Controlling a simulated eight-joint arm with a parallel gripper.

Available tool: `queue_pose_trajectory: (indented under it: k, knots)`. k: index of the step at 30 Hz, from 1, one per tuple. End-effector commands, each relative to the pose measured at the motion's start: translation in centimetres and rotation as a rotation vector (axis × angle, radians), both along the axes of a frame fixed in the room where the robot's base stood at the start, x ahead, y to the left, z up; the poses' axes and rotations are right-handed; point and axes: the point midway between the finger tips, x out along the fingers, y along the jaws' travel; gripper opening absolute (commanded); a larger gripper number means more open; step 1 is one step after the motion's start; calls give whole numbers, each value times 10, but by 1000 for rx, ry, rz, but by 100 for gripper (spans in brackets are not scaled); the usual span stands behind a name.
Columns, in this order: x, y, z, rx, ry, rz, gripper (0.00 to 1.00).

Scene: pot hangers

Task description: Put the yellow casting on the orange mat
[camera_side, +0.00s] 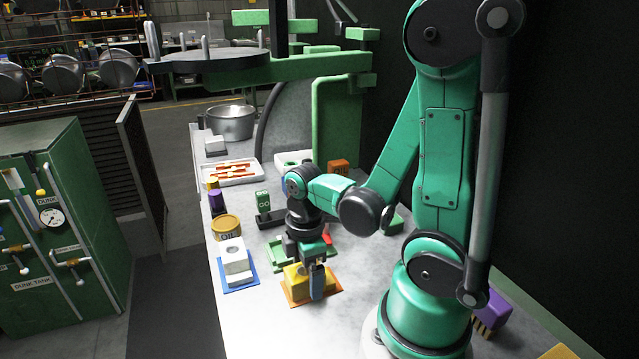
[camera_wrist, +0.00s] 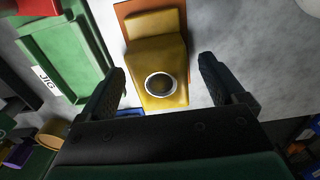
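The yellow casting (camera_side: 296,284) sits on the orange mat (camera_side: 334,284) near the front of the bench. In the wrist view the casting (camera_wrist: 156,50) shows a raised block at one end and a dark round bore at the other. A strip of the orange mat (camera_wrist: 125,12) shows beside its far end. My gripper (camera_side: 311,278) points down over the casting. In the wrist view my gripper (camera_wrist: 163,68) is open, with one finger on each side of the casting and a gap to both. One finger hides part of the casting in the side view.
A white casting (camera_side: 234,257) stands on a blue mat (camera_side: 240,284) to the left. A green JIG tray (camera_wrist: 62,62) lies close by. An orange tin (camera_side: 226,224), purple and green blocks, and a white tray (camera_side: 240,178) stand further back. Bare bench lies in front.

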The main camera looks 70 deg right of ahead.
Motion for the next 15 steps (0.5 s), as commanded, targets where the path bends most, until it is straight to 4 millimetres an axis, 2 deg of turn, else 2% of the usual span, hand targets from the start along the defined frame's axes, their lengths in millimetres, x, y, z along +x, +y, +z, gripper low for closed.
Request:
queue_pose_trajectory:
  k: [10,15]
  knots:
    - [0,0,1,0,0,0,89]
    - [1,0,10,0,0,0,89]
